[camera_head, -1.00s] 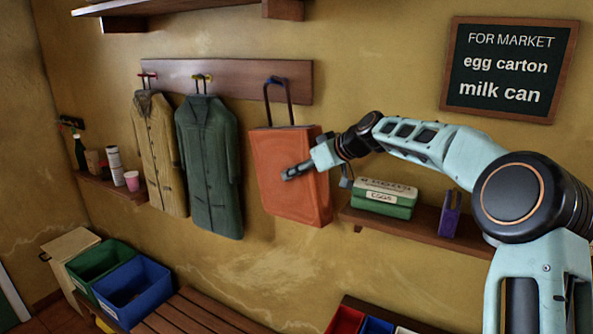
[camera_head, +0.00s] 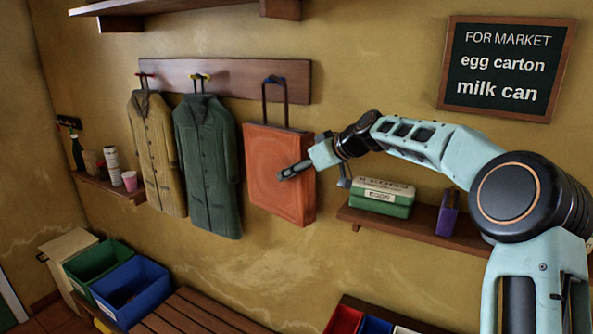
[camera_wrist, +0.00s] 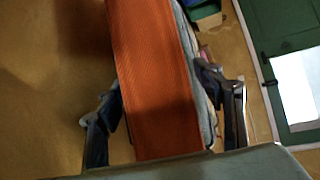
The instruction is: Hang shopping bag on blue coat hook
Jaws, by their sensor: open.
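The orange shopping bag (camera_head: 268,165) hangs upright by its dark handle (camera_head: 275,97) at the blue coat hook (camera_head: 274,80), the rightmost of three hooks on the wooden rail. The exact contact of handle and hook is too small to tell. My gripper (camera_head: 290,170) is at the bag's right side, with one finger in front of its face; the other finger is hidden in the head view. In the wrist view the bag's narrow side (camera_wrist: 152,80) lies between the spread fingers of my gripper (camera_wrist: 160,95). The fingers are open, with gaps beside the bag.
A yellow-tan coat (camera_head: 157,150) and a dark green coat (camera_head: 208,165) hang left of the bag. A right-hand shelf (camera_head: 420,229) below my arm holds a green egg carton (camera_head: 383,198) and a purple item (camera_head: 448,212). A slatted bench (camera_head: 195,312) stands below.

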